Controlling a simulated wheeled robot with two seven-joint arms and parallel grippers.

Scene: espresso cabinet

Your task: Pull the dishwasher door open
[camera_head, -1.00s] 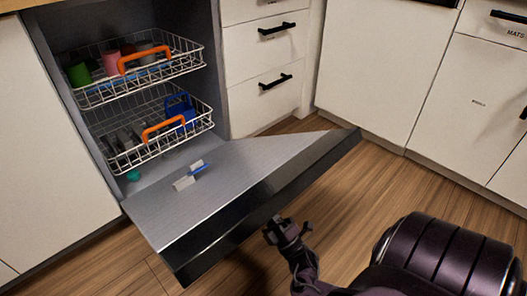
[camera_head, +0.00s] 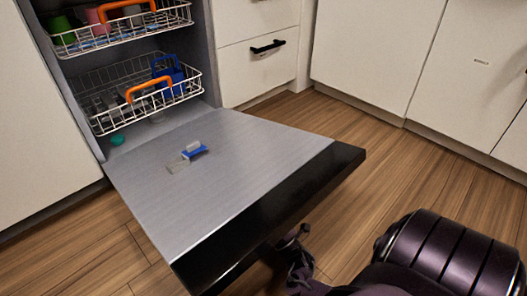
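The dishwasher door (camera_head: 225,165) is hinged down and lies open, close to level, with its grey inner face up and its black edge panel (camera_head: 285,210) toward me. One gripper of mine (camera_head: 296,235) is low beside the door's black front edge, partly hidden by it. Its arm comes in from the lower right, so I take it as my right. Its fingers are too hidden to tell whether they are open or touching the door. My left gripper is not in view.
An upper rack (camera_head: 125,32) with cups and a lower rack (camera_head: 140,110) with orange handles sit inside the dishwasher. A small blue and grey piece (camera_head: 194,150) lies on the door. White cabinets stand on both sides. Wooden floor (camera_head: 400,195) is free at right.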

